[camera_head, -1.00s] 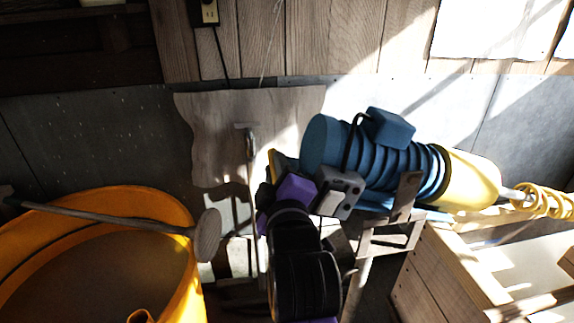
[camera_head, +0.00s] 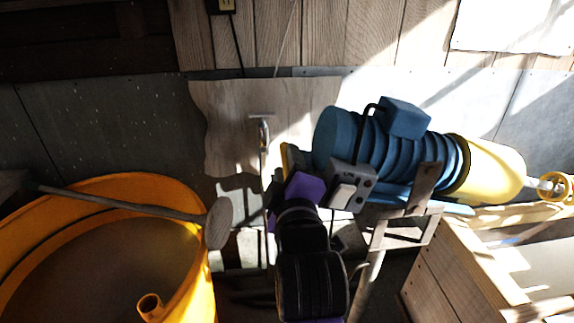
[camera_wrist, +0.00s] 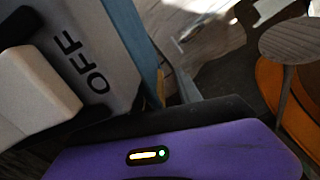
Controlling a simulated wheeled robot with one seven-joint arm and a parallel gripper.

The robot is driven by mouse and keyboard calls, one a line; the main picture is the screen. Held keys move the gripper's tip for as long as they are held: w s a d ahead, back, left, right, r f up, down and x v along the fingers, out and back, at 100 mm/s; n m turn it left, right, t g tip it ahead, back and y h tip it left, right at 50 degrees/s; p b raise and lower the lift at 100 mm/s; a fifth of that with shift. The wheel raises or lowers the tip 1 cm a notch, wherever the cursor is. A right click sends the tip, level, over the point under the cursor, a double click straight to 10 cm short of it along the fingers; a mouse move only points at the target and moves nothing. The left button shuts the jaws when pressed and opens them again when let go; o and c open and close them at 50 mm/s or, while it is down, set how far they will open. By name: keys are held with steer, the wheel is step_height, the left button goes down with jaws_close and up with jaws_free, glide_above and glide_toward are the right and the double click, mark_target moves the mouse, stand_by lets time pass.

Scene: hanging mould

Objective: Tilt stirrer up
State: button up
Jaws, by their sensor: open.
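The stirrer lies nearly level in the head view, with a ribbed blue motor (camera_head: 338,140) at the left, a yellow cone (camera_head: 493,172) and a yellow spiral end (camera_head: 556,187) at the right. A grey switch box (camera_head: 352,187) with a pale switch is on its near side. The box (camera_wrist: 100,60) fills the wrist view's left, reading OFF. My gripper (camera_head: 289,166) is open, at the motor's left end, left of the switch box. Its purple body (camera_wrist: 170,157) crosses the bottom of the wrist view. The fingertips are hard to make out, and I cannot tell whether they touch the stirrer.
A big yellow tub (camera_head: 197,262) stands at lower left with a wooden paddle (camera_head: 120,203) across it. A wooden stand (camera_head: 400,235) is below the stirrer, and a wooden box (camera_head: 450,285) is at lower right. A wooden board (camera_head: 225,130) hangs behind.

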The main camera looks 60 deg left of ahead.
steer(key=v, duration=0.7)
steer(key=shift+d+b, duration=0.2)
steer(key=shift+b, duration=0.2)
steer(key=shift+s, duration=0.1)
steer(key=shift+f, duration=0.1)
